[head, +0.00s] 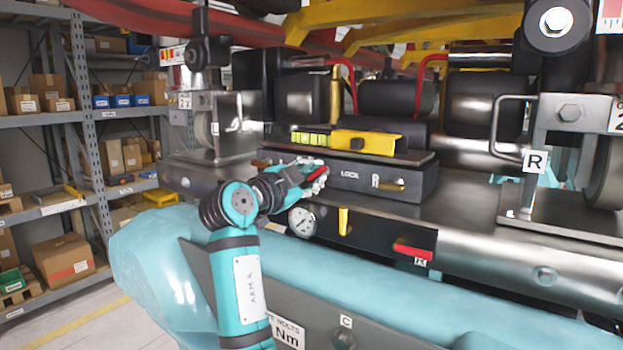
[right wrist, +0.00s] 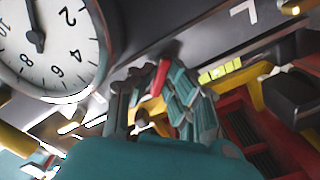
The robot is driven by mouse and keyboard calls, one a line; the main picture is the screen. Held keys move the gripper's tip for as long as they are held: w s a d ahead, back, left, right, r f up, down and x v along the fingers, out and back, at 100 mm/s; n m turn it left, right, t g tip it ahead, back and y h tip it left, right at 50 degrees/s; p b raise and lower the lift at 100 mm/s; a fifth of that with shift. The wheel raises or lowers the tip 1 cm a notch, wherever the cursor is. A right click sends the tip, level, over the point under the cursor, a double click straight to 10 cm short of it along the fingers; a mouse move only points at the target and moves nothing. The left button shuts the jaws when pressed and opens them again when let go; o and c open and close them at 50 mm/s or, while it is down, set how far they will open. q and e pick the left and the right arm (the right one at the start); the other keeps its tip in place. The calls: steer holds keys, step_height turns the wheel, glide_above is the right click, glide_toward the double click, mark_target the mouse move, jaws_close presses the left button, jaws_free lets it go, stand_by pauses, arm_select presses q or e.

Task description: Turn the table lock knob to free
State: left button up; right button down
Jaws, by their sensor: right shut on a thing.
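The table lock knob (head: 317,174) shows as a red piece on the left part of a dark box (head: 350,192) marked "LOCK". My right gripper (head: 308,181) is shut on this knob at the front face of the box. In the right wrist view the red knob (right wrist: 162,76) shows between the grey and teal fingers (right wrist: 153,98). The fingers hide much of the knob, and its exact turn angle is hard to tell. My left gripper is not in view.
A yellow level (head: 360,142) lies on top of the box. A round gauge (head: 302,222), a yellow lever (head: 343,221) and a red handle marked R (head: 412,251) sit below. A bent metal handle (head: 494,122) stands at the right. Shelves (head: 100,115) with boxes stand at the left.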

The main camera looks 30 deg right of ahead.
steer(key=n+b, duration=0.1)
steer(key=n, duration=0.3)
steer(key=shift+r, duration=0.2)
steer(key=shift+r+n, duration=0.15)
steer(key=shift+n, duration=2.55)
steer(key=c, duration=1.6)
jaws_free()
steer(key=shift+c, duration=0.2)
steer(key=shift+w+d+f, duration=0.1)
steer(key=shift+d+f, duration=0.2)
steer(key=v, duration=0.7)
steer(key=shift+a, duration=0.3)
